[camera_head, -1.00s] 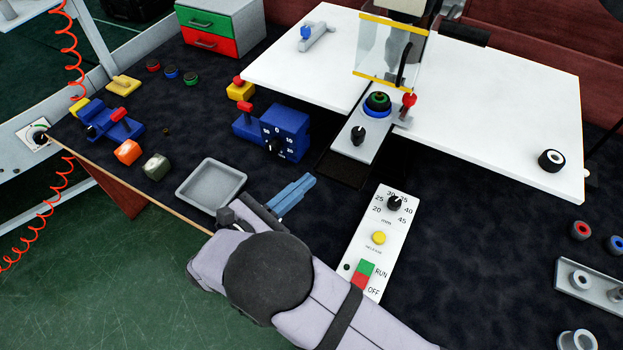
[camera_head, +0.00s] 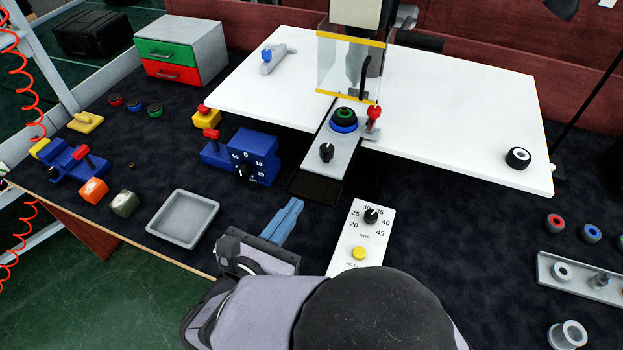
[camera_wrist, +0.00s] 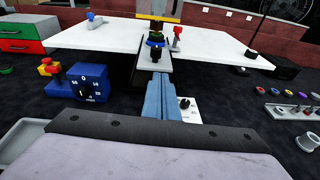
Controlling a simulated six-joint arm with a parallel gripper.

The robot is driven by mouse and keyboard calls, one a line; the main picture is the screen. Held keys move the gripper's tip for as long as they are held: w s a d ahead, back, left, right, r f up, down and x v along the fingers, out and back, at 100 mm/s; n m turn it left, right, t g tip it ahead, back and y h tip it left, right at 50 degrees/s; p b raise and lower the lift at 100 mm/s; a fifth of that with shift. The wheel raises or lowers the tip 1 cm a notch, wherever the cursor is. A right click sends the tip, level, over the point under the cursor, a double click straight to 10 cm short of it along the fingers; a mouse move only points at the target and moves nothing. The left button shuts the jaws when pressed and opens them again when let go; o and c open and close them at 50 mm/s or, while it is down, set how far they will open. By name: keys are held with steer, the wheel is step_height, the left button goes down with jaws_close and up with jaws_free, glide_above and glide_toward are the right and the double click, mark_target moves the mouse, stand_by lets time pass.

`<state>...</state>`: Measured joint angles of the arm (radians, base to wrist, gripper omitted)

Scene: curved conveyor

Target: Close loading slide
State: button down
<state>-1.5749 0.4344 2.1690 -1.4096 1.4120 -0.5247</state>
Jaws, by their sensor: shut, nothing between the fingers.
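The loading slide is a grey plate (camera_head: 320,170) pulled out toward me from under the clear guard of the press, over a black base. A black knob (camera_head: 326,152) stands on its near part. A blue ring with a green and black part (camera_head: 343,118) sits farther back on it. My gripper (camera_head: 297,204) has blue fingers, closed together and empty, in front of the slide's near end and apart from the knob.
A blue dial box (camera_head: 243,160) stands left of the slide. A white control panel (camera_head: 362,225) lies right of my fingers and a grey tray (camera_head: 183,218) left. The clear guard (camera_head: 350,65) with a red-knobbed lever (camera_head: 373,118) stands over the slide's far part.

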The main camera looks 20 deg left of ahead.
step_height(320, 180, down, 3)
steer(key=a+g, duration=0.1)
steer(key=p, duration=0.4)
glide_toward(321, 157)
steer(key=shift+n+y, duration=0.4)
steer(key=w+f, duration=0.3)
steer(key=f, duration=0.1)
steer(key=shift+w+d, duration=0.1)
steer(key=shift+d, duration=0.2)
steer(key=shift+w+f, duration=0.1)
steer(key=w+b, duration=0.3)
steer(key=w, duration=0.5)
steer(key=shift+w+f, duration=0.1)
steer(key=shift+f, duration=0.05)
steer(key=shift+w, duration=0.35)
steer(key=shift+r, duration=0.3)
steer(key=shift+s, duration=0.1)
